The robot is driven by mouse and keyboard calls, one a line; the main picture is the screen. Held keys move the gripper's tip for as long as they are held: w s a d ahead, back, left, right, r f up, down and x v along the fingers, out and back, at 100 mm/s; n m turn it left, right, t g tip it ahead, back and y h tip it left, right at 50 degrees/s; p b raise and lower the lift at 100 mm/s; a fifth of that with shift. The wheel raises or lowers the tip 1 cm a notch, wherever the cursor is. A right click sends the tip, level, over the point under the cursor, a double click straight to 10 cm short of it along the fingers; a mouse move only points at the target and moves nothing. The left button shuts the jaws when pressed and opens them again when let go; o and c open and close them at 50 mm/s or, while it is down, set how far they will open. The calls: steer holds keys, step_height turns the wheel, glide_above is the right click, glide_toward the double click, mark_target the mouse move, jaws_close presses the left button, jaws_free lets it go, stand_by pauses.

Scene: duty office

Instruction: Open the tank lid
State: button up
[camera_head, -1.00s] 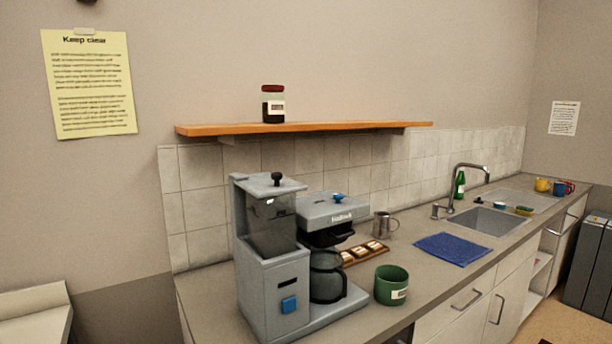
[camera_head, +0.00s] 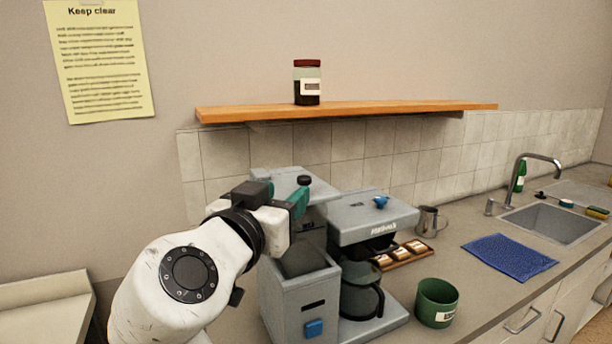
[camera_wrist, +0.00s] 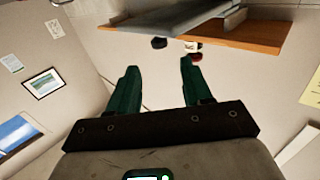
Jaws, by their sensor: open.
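The grey coffee machine (camera_head: 295,290) stands on the counter. The grey tank lid (camera_head: 268,178) lies shut on top of its left tower, with a black knob (camera_head: 304,180). My gripper (camera_head: 301,194) is beside the lid's front, its green fingers close to the knob; contact cannot be made out. My arm hides part of the lid and tank. In the wrist view, which is turned over, my gripper (camera_wrist: 159,65) is open with nothing between the fingers. The lid's edge (camera_wrist: 190,18) and its knob (camera_wrist: 159,42) show beyond the fingertips.
An orange shelf (camera_head: 400,107) with a jar (camera_head: 307,88) runs along the wall above the machine. The brewer (camera_head: 370,220) with its glass pot stands right of the tank. A green mug (camera_head: 436,302), a metal jug (camera_head: 428,221) and a blue cloth (camera_head: 508,257) are further right.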

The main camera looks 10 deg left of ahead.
mark_target(302, 180)
steer(key=w+p, duration=0.1)
steer(key=w, duration=0.2)
steer(key=w+d, duration=0.1)
steer(key=w, duration=0.3)
steer(key=shift+d+r+p, duration=0.1)
steer(key=shift+d+p, duration=0.05)
steer(key=shift+p, duration=0.25)
steer(key=shift+w+d, duration=0.1)
steer(key=shift+w, duration=0.4)
steer(key=shift+c, duration=0.4)
jaws_close()
